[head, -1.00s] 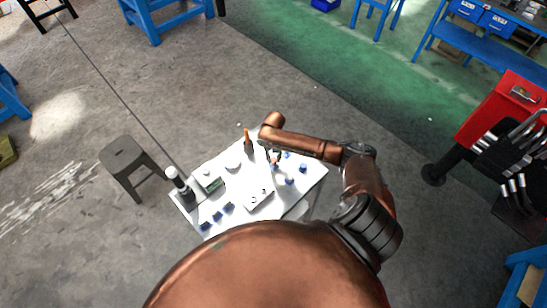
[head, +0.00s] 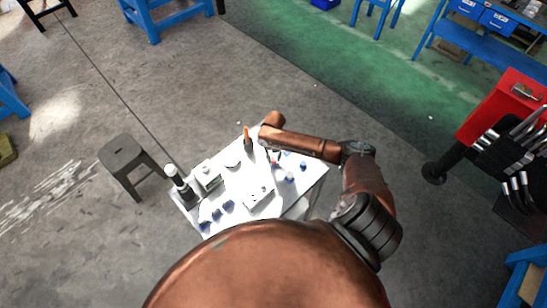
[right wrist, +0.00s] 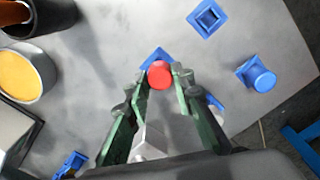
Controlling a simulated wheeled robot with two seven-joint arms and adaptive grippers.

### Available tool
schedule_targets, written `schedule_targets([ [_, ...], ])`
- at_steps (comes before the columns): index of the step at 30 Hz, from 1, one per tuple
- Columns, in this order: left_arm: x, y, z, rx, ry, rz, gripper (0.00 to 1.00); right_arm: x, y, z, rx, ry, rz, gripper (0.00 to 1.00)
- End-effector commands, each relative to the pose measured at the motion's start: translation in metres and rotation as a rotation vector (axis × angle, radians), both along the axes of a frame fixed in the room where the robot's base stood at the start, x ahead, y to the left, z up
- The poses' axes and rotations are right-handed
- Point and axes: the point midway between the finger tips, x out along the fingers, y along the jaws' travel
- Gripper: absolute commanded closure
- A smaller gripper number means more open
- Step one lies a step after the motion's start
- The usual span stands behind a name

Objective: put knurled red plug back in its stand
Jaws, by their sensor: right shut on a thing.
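The red plug (right wrist: 160,75) shows as a round red top between my right gripper's fingertips (right wrist: 161,78) in the right wrist view. The fingers are closed on its sides. A blue stand (right wrist: 153,56) shows partly just behind and below the plug. I cannot tell whether the plug touches it. In the head view my right gripper (head: 274,158) is low over the white table (head: 235,180), small and partly hidden by its wrist. My left gripper is not in view.
In the right wrist view, an empty square blue stand (right wrist: 208,18) is at the top and a blue plug (right wrist: 263,80) sits at right. A cup with yellow inside (right wrist: 20,72) is at left. In the head view, a black bottle (head: 183,187) stands at the table's left edge.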

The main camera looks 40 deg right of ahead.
Motion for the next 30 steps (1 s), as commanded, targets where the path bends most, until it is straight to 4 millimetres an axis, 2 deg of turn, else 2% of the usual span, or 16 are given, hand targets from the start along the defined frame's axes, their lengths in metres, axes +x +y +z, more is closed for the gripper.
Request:
schedule_targets([
  [4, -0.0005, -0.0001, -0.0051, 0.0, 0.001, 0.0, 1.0, 0.0004, 0.0002, -0.0067, 0.0, 0.0, 0.0, 1.0],
  [5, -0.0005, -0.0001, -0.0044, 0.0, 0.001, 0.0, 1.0, 0.0005, 0.0001, -0.006, 0.0, -0.001, 0.0, 0.77],
  [13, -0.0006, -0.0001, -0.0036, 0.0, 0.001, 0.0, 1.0, 0.0003, 0.0002, -0.0051, 0.0, -0.001, 0.0, 0.58],
  [25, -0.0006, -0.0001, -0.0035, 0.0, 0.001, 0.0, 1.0, -0.0001, 0.0002, -0.0053, 0.0, 0.0, 0.0, 0.58],
  [30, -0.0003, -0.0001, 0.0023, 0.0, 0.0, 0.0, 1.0, 0.0001, 0.0, 0.0011, 0.0, -0.001, 0.0, 0.58],
])
